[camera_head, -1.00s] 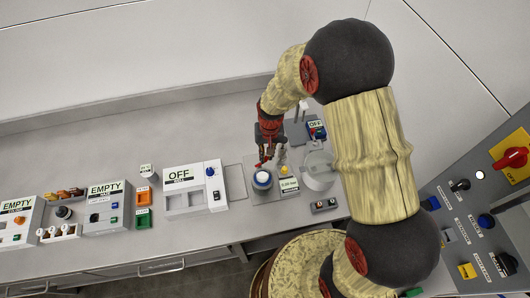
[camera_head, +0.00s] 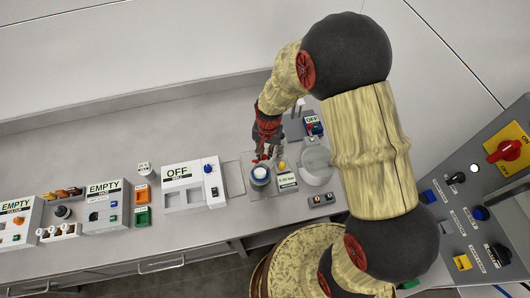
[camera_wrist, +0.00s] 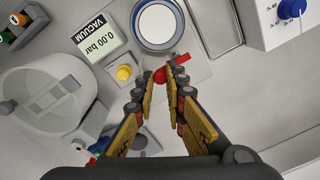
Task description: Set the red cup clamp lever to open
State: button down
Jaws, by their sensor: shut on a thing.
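The red clamp lever (camera_wrist: 161,75) shows in the wrist view just below the round cup, its red bar (camera_wrist: 183,59) reaching up to the right. My gripper (camera_wrist: 168,76) has its two fingertips closed around the lever's red knob. In the head view my gripper (camera_head: 268,153) is low over the bench, just behind the cup (camera_head: 260,174), which has a pale top and a blue ring. The cup also shows in the wrist view (camera_wrist: 157,25). The fingers partly hide the lever.
A yellow knob (camera_wrist: 124,73) and a vacuum display reading 0.00 bar (camera_wrist: 98,38) sit close beside the cup. A clear round vessel (camera_head: 316,164) stands to the right in the head view. A white box labelled OFF (camera_head: 193,185) stands to the left.

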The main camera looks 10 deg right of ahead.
jog(key=c, duration=1.9)
grip_release()
jog(key=shift+o, duration=0.5)
notch_tip(320, 180, up, 12)
jog(key=shift+s+d, duration=0.15)
jog(key=shift+d, duration=0.05)
